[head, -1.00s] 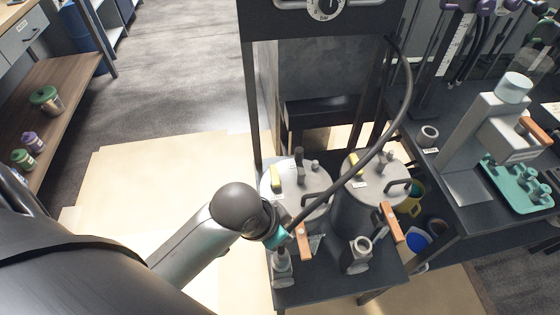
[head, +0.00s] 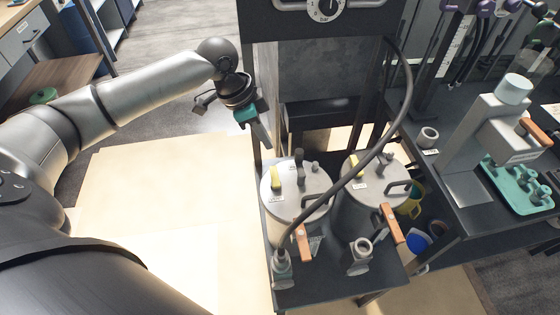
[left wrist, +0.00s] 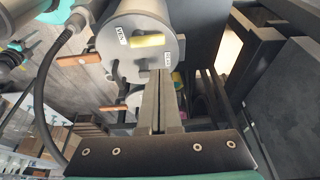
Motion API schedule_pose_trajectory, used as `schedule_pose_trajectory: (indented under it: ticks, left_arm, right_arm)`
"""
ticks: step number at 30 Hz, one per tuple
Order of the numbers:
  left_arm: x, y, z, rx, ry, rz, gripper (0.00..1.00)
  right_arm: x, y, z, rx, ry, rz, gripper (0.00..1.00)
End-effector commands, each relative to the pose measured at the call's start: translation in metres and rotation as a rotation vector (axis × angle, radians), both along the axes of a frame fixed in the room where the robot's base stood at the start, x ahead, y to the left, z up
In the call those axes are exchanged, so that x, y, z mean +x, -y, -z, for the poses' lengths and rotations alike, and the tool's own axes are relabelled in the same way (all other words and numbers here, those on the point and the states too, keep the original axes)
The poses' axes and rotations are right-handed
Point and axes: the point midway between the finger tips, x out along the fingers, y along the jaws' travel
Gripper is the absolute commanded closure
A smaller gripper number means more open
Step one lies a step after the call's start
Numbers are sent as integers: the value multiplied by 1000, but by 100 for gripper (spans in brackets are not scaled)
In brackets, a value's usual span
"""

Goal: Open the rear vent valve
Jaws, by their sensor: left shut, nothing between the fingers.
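Two grey lidded vessels stand side by side on a dark stand, the left vessel (head: 283,215) and the right vessel (head: 350,210). Each lid bears a small yellow lever, the left lever (head: 275,179) and the right lever (head: 356,166), with a white tag beside it. I cannot tell which lever is the rear vent valve. My left gripper (head: 266,141) is shut and empty, above and behind the left vessel's lid, apart from it. In the left wrist view, the shut fingers (left wrist: 161,78) point toward a lid with a yellow lever (left wrist: 148,41). My right gripper is not in view.
A dark hose (head: 365,160) arches across the vessels to the left front tap (head: 281,265). Orange handles (head: 391,223) stick up at the vessels' fronts. A dark upright post (head: 251,100) stands close to my left gripper. Right, a bench holds a teal tray (head: 515,185).

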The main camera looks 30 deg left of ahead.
Motion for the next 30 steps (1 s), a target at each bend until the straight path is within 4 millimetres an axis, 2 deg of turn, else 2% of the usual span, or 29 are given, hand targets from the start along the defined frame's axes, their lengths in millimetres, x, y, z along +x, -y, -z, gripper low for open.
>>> schedule_pose_trajectory:
  ticks: [11, 14, 24, 30]
  left_arm:
    - [1, 2, 5, -1, -2, 0, 100]
    - [3, 5, 17, -2, -3, 0, 100]
    - [15, 22, 75, -1, -2, 1, 100]
    - [19, 26, 93, 0, 0, -1, 100]
  right_arm:
    - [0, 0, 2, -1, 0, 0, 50]
    - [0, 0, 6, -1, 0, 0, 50]
    - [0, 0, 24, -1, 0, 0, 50]
    - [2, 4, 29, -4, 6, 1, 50]
